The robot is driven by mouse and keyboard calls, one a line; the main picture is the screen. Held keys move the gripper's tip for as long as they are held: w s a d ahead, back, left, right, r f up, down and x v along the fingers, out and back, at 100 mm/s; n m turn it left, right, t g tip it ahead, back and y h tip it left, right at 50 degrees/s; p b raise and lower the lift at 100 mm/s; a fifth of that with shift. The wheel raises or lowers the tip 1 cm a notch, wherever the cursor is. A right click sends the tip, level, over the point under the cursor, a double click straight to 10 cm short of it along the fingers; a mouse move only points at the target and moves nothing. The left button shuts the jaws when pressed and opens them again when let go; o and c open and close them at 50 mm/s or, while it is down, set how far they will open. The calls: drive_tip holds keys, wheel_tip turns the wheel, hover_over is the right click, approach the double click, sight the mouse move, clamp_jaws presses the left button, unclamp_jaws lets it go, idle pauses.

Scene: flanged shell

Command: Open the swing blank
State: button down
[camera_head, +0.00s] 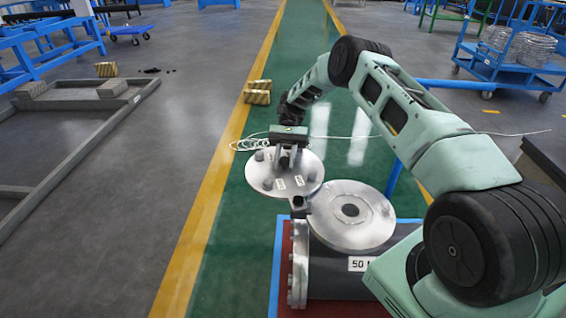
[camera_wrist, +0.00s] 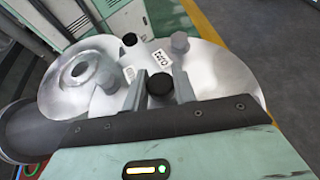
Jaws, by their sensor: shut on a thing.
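The swing blank (camera_head: 264,179) is a pale metal disc with dark studs and small white labels. In the head view it lies to the upper left of the flanged opening (camera_head: 377,210), swung out beside it. The round hole in the flange is uncovered. A dark pivot block (camera_head: 299,206) sits between the two. My gripper (camera_head: 286,158) is above the blank and shut on its post. In the wrist view my gripper (camera_wrist: 160,76) has a finger on each side of a black-topped post, with the blank (camera_wrist: 225,75) beneath and the flange (camera_wrist: 58,98) to the left.
The dark shell (camera_head: 345,285) under the flange stands on a red base with a blue edge. A thin white cable (camera_head: 250,143) and yellowish blocks (camera_head: 258,92) lie beyond the blank. A grey frame (camera_head: 75,160) lies on the left floor.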

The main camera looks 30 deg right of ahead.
sight(284, 159)
drive_tip(key=shift+a, duration=0.1)
idle(0.3)
drive_tip(key=c, duration=1.1)
unclamp_jaws()
wheel_tip(284, 159, up, 10)
drive_tip(key=shift+p, duration=0.65)
